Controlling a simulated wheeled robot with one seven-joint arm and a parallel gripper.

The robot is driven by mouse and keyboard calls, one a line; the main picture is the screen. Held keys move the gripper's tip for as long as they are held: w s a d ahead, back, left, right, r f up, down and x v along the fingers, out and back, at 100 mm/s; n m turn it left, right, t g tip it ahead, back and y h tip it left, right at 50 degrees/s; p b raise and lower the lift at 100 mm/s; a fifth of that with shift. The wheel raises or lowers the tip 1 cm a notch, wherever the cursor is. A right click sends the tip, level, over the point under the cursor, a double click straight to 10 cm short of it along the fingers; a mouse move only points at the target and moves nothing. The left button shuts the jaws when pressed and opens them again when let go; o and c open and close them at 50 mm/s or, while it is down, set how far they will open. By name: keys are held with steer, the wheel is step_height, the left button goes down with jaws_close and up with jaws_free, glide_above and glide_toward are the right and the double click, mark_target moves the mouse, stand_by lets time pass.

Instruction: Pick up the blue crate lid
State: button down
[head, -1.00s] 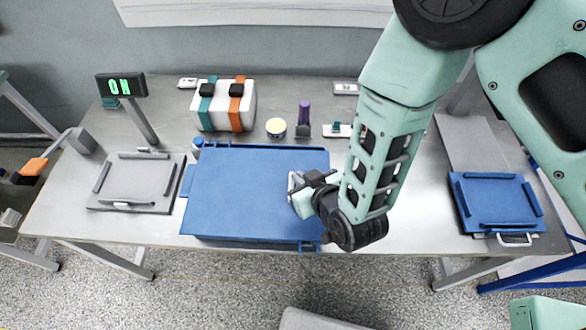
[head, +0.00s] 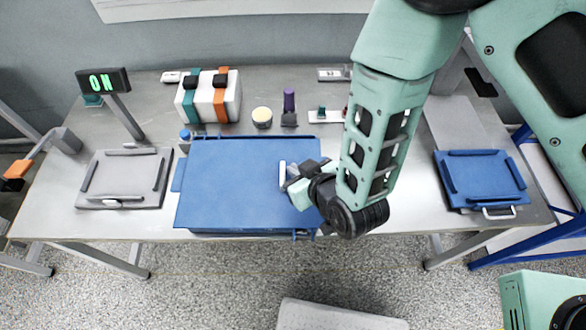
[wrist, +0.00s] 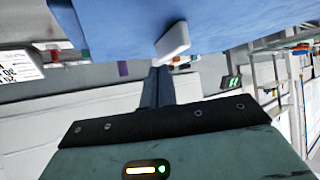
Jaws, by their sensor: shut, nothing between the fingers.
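The blue crate lid (head: 235,180) lies flat over a blue crate in the middle of the table. A small white upright handle (head: 282,174) stands on it, right of its middle. My gripper (head: 292,182) is just right of this handle, low over the lid's right part. In the wrist view the lid (wrist: 115,25) fills the top, with the handle (wrist: 172,40) close beyond my shut, empty fingers (wrist: 158,85). I cannot tell whether the fingers touch the handle or the lid.
A white box with straps (head: 210,97), a yellow-topped round pot (head: 262,117) and a purple-handled tool (head: 289,101) stand behind the lid. A smaller blue panel (head: 483,180) lies right.

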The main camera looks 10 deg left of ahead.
steer(key=s+d+b, duration=0.1)
steer(key=s+d, duration=0.4)
steer(key=d, duration=0.1)
steer(key=shift+s+r, duration=0.15)
steer(key=shift+s, duration=0.25)
steer(key=shift+s+d+p, duration=0.4)
steer(key=shift+p, duration=0.15)
steer(key=c, duration=2.1)
jaws_free()
steer(key=shift+s+d, duration=0.15)
steer(key=shift+c, duration=0.2)
steer(key=o, duration=0.7)
steer(key=shift+s+d, duration=0.1)
steer(key=shift+o, duration=0.2)
